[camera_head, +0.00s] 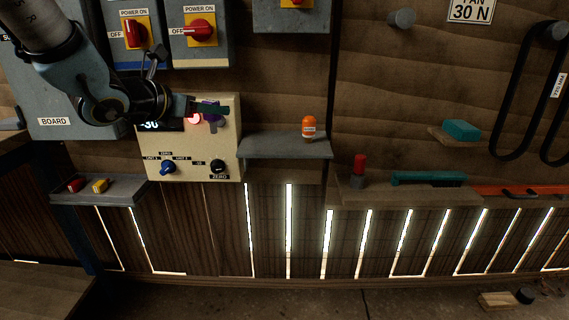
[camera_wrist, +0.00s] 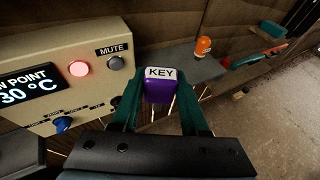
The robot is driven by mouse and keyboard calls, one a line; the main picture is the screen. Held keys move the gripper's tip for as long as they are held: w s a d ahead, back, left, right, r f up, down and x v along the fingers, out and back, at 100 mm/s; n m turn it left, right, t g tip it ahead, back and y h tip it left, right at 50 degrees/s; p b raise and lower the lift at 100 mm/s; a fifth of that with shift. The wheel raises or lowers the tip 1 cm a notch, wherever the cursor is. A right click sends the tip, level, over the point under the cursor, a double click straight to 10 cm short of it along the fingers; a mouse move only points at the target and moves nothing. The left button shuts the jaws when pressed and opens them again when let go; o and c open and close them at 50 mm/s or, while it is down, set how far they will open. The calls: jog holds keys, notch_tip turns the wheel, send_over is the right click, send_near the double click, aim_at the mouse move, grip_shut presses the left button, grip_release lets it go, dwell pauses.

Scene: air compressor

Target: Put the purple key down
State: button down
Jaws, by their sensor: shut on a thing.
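The purple key (camera_wrist: 159,92) has a white label reading KEY. My gripper (camera_wrist: 158,84) is shut on it, with a green finger on each side, in the wrist view. In the head view my gripper (camera_head: 215,111) is in front of the cream control panel (camera_head: 195,145), and a bit of the purple key (camera_head: 211,104) shows behind the fingers. The key is held in the air, apart from the shelves.
A grey shelf (camera_head: 265,146) right of the panel holds an orange bottle (camera_head: 309,127); its left part is bare. A lower left shelf (camera_head: 120,194) holds a red key (camera_head: 76,185) and a yellow key (camera_head: 100,185). The panel has a lit red lamp (camera_wrist: 78,68) and knobs.

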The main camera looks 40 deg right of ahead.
jog(key=s+d+f+m+g+b, duration=0.1)
jog(key=s+d+m+g+b, duration=0.25)
jog(key=s, duration=0.65)
jog(key=p, duration=0.5)
send_over(262, 142)
notch_tip(262, 142, down, 2)
notch_tip(262, 142, down, 4)
jog(key=shift+s+a+r+g+h+p, duration=0.1)
jog(key=shift+a+g+h+p, duration=0.05)
jog(key=shift+g+h+p, duration=0.2)
jog(key=shift+f+p, duration=0.4)
jog(key=shift+f, duration=0.2)
jog(key=shift+f+b, duration=0.15)
jog(key=shift+b, duration=0.2)
jog(key=shift+c, duration=2.1)
grip_release()
